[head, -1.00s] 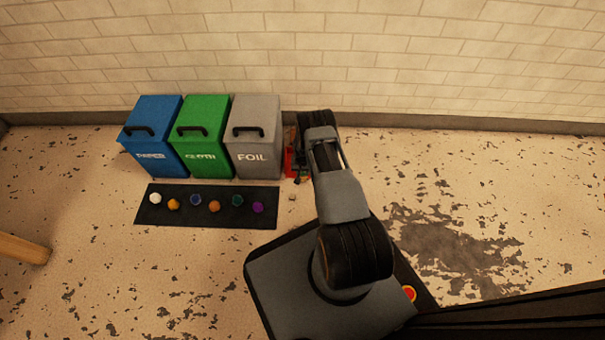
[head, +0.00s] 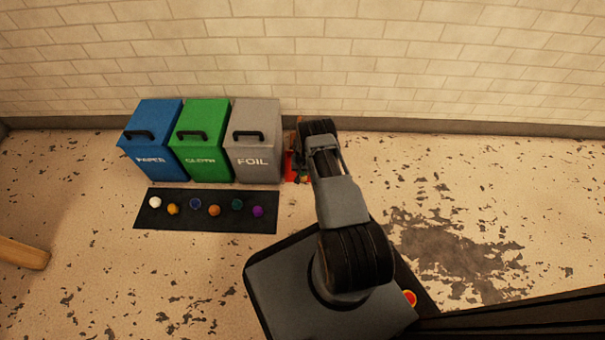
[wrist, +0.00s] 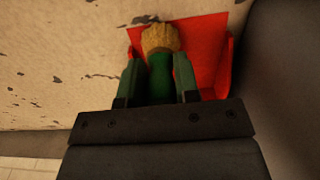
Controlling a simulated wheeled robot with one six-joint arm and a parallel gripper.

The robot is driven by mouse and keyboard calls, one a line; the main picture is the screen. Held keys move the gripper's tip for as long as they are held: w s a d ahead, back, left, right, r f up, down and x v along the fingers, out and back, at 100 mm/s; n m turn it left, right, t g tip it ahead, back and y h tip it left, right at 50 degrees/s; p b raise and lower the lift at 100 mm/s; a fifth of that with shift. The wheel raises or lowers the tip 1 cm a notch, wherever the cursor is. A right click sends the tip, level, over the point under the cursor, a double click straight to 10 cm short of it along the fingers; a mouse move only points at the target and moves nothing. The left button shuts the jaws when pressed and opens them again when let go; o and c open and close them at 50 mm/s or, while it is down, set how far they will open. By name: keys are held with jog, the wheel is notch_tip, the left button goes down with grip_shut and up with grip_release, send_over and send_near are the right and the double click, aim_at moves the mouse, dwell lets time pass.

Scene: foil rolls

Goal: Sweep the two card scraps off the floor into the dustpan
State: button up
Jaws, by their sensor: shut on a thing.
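In the wrist view my gripper (wrist: 157,75) is shut on a green-handled hand brush (wrist: 160,38) with yellow bristles. The bristles lie over the red dustpan (wrist: 208,42), whose open floor and right wall show around them. I cannot tell whether the bristles touch it. In the head view the dustpan (head: 289,166) shows as a red strip beside the grey bin, mostly hidden by my arm. I can make out neither card scrap in the current views; brush, gripper and arm hide part of the pan and floor.
Blue paper (head: 152,150), green cloth (head: 201,145) and grey foil (head: 254,145) bins stand by the wall, the foil bin close left of the dustpan. A black mat (head: 180,223) with several small coloured pieces lies before them. Floor to the right is clear.

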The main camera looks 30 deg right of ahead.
jog(key=shift+w+d, duration=0.2)
jog(key=shift+w, duration=0.15)
jog(key=shift+s+r, duration=0.1)
jog(key=shift+r, duration=0.05)
dwell(0.4)
jog(key=shift+s+a+r+p, duration=0.15)
jog(key=shift+s+a+p, duration=0.2)
jog(key=shift+p, duration=0.4)
jog(key=shift+s+a, duration=0.1)
jog(key=shift+s, duration=0.2)
notch_tip(320, 180, up, 7)
jog(key=p, duration=0.4)
jog(key=shift+p, duration=0.4)
